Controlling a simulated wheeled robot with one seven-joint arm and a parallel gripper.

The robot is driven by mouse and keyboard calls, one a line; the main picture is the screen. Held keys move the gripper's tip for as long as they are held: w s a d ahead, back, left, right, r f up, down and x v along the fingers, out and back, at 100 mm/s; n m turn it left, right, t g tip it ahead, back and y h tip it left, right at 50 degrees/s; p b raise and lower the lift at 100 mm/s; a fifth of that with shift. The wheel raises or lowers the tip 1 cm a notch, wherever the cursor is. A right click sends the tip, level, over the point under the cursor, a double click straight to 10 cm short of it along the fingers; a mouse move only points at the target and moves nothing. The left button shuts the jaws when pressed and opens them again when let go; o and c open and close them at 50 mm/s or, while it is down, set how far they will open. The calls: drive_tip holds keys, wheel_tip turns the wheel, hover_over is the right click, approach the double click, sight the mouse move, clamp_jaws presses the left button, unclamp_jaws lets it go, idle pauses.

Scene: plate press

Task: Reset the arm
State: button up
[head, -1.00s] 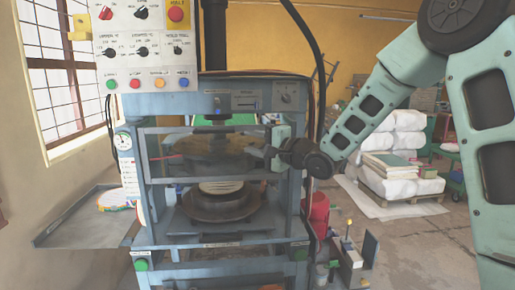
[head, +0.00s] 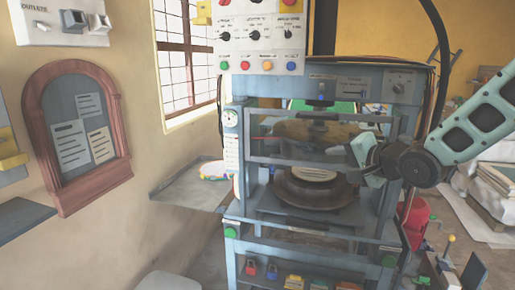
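My arm comes in from the right edge, and my gripper (head: 364,150) is at the right front of the plate press (head: 237,185), by the end of its guard frame (head: 300,156). The fingers are small and partly turned away, so I cannot tell whether they are open or shut, or whether they touch the guard. Inside the press, a round dark lower platen (head: 310,198) carries a pale disc (head: 315,174). A dark upper plate shows behind the guard's clear pane.
A control panel (head: 262,35) with knobs and coloured buttons hangs above the press. A grey side shelf (head: 185,190) is left of it. A red container (head: 415,218) and stacked sacks (head: 495,180) stand right. A framed notice board (head: 80,140) hangs on the left wall.

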drive_tip(key=s+a+f+n+g+h, duration=0.2)
drive_tip(key=s+a+f+n+g, duration=0.3)
drive_tip(key=s, duration=0.4)
drive_tip(key=s+a+f+n+g+h, duration=0.1)
drive_tip(key=s+n, duration=0.4)
drive_tip(key=s, duration=0.8)
drive_tip(key=s+a+f+n+g+h, duration=0.1)
drive_tip(key=s+f+n+g, duration=0.3)
drive_tip(key=s, duration=0.9)
drive_tip(key=n+g+h, duration=0.1)
drive_tip(key=n+g, duration=0.1)
drive_tip(key=shift+s+a+g+h, duration=0.2)
drive_tip(key=shift+a+g+h, duration=0.05)
drive_tip(key=shift+g+h, duration=0.05)
